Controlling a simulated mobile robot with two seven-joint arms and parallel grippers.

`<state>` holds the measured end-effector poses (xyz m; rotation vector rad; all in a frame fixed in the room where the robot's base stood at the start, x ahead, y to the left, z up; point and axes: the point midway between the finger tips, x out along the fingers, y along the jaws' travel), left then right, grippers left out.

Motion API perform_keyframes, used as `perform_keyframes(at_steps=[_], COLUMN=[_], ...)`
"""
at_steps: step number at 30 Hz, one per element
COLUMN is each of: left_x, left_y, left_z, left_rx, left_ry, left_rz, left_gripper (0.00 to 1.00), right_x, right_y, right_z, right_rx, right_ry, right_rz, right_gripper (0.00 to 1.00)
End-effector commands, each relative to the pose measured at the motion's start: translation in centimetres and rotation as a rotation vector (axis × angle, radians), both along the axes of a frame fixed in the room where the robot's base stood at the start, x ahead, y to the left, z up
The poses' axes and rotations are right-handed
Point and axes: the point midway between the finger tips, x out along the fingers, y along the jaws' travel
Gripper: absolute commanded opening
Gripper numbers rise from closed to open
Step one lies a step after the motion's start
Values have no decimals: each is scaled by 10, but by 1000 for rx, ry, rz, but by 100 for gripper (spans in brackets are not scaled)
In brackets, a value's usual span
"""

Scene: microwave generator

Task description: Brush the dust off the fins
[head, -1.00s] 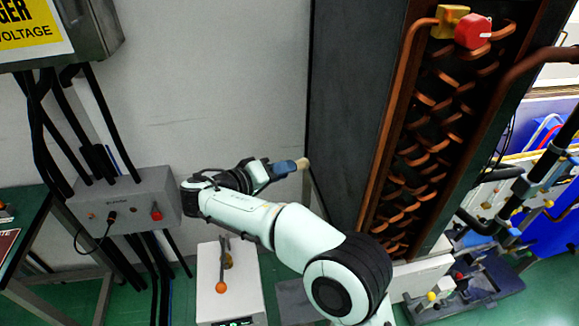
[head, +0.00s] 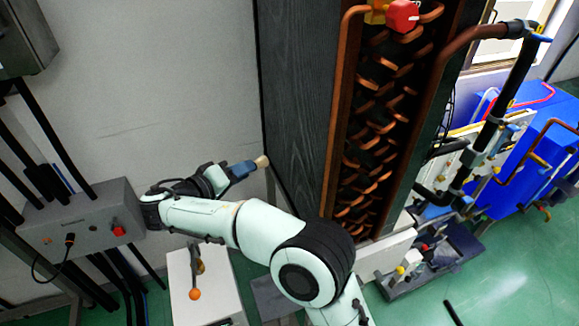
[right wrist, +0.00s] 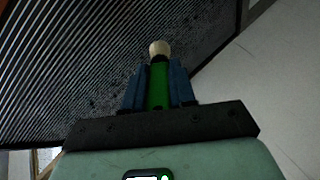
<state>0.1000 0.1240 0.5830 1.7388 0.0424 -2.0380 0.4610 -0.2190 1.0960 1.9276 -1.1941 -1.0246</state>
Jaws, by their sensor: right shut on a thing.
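My right gripper (head: 240,170) is shut on a brush, whose pale bristle tip (head: 262,161) points toward the left edge of the tall dark coil unit. In the right wrist view the brush's green handle (right wrist: 158,88) sits between the blue fingers, bristles (right wrist: 159,48) pointing away from me. Beyond them the dark, finely ribbed fins (right wrist: 75,65) fill the upper left, with small specks that look like dust. I cannot tell whether the bristles touch the fins. The fin face is not visible in the head view. My left gripper is not in view.
The coil unit's side panel (head: 297,100) and copper bends (head: 368,130) stand right of the brush. A grey control box (head: 80,225) with cables hangs at left. A white box with an orange-knobbed lever (head: 195,294) stands below my arm. Blue equipment (head: 520,165) is at right.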

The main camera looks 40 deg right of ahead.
Motion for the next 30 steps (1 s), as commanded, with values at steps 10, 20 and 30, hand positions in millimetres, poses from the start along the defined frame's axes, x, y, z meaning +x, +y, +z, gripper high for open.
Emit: perform_keyframes(at_steps=[10,20,30], left_x=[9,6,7], left_y=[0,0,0], left_z=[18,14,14], left_rx=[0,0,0], left_ry=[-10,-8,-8], left_rz=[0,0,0], left_gripper=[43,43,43], right_x=[-7,-15,-20], right_y=[-20,-52,-72], right_z=[-32,-33,-32], right_rx=[1,1,1], right_ry=[-2,-2,-2], right_rz=[1,1,2], right_gripper=[0,0,0])
